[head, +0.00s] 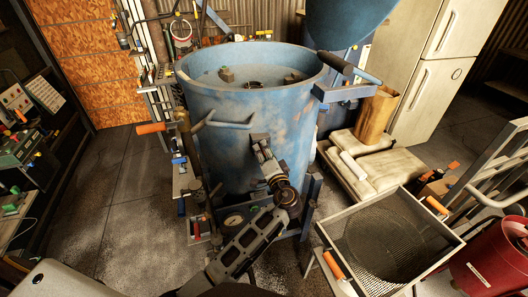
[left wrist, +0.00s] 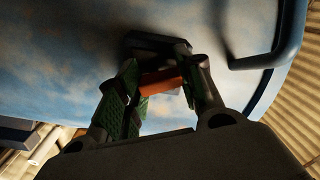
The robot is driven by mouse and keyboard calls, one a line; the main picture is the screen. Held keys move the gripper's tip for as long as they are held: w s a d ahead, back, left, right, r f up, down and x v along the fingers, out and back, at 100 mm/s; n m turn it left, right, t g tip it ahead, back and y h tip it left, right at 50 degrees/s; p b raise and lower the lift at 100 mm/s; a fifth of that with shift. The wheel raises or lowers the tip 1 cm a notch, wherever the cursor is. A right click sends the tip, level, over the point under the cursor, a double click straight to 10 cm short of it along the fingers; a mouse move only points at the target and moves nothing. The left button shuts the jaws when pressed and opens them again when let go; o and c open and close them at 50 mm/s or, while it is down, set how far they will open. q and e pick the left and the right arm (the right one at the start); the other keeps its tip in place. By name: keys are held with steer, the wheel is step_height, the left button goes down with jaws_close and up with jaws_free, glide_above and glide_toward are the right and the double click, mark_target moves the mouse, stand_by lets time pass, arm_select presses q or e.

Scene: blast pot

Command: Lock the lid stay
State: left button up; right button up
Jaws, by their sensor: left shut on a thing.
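The blue blast pot (head: 225,150) stands upright with its top open. Its raised blue lid (head: 345,18) is tilted back behind the rim at the right. My left gripper (head: 262,148) is up against the front wall of the pot. In the left wrist view, its green-padded fingers (left wrist: 160,82) are shut on an orange-red grip (left wrist: 162,78), beside a dark bracket (left wrist: 155,42) on the pot wall. In the head view the gripper hides that grip. A dark lever (head: 348,67) sits at the right rim; I cannot tell whether it belongs to the lid stay.
A blue bar handle (head: 232,124) sticks out of the pot wall left of my gripper; it also shows in the left wrist view (left wrist: 268,60). A mesh tray (head: 385,240) stands at the lower right, a red vessel (head: 495,255) beyond it. Floor at the left is clear.

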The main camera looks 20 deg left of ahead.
arm_select(q)
steer(key=m+p, duration=0.1)
steer(key=m, duration=0.2)
steer(key=shift+r, duration=0.15)
steer(key=shift+w+m, duration=0.1)
steer(key=shift+m, duration=0.9)
steer(key=o, duration=1.1)
steer(key=shift+d, duration=0.1)
